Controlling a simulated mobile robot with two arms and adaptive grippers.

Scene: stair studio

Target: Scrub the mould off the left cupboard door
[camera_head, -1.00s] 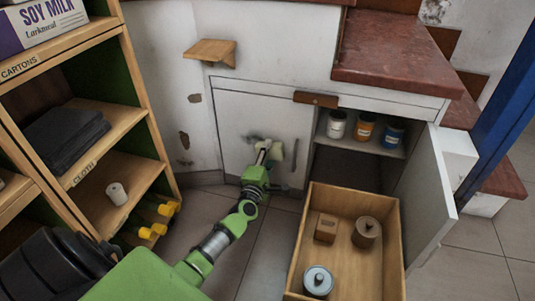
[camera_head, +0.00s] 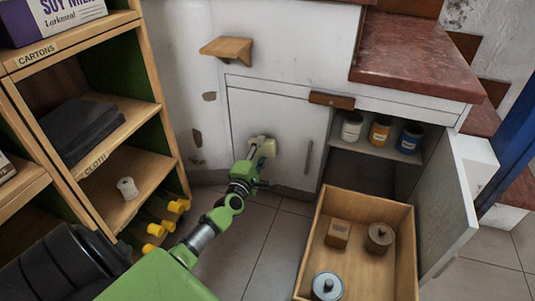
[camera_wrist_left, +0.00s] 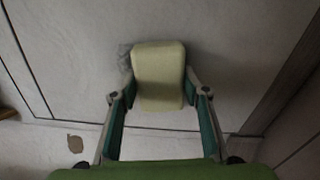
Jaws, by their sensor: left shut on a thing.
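The left cupboard door (camera_head: 290,115) is white and shut, with a grey bar handle (camera_head: 308,157) on its right side. In the left wrist view the sponge (camera_wrist_left: 158,75) sits between the two fingers, against or very close to the door; contact is not clear. A grey mould patch (camera_wrist_left: 124,62) shows just left of the sponge, and a small dark trace shows by it in the head view. The sponge hides the door behind it. My right gripper is out of view.
An open wooden drawer (camera_head: 408,255) with a box and tins juts out at lower right. The right cupboard door (camera_head: 450,215) stands open. Wooden shelves (camera_head: 150,75) with cloths stand at left. A small wooden ledge (camera_head: 227,48) sits above the door.

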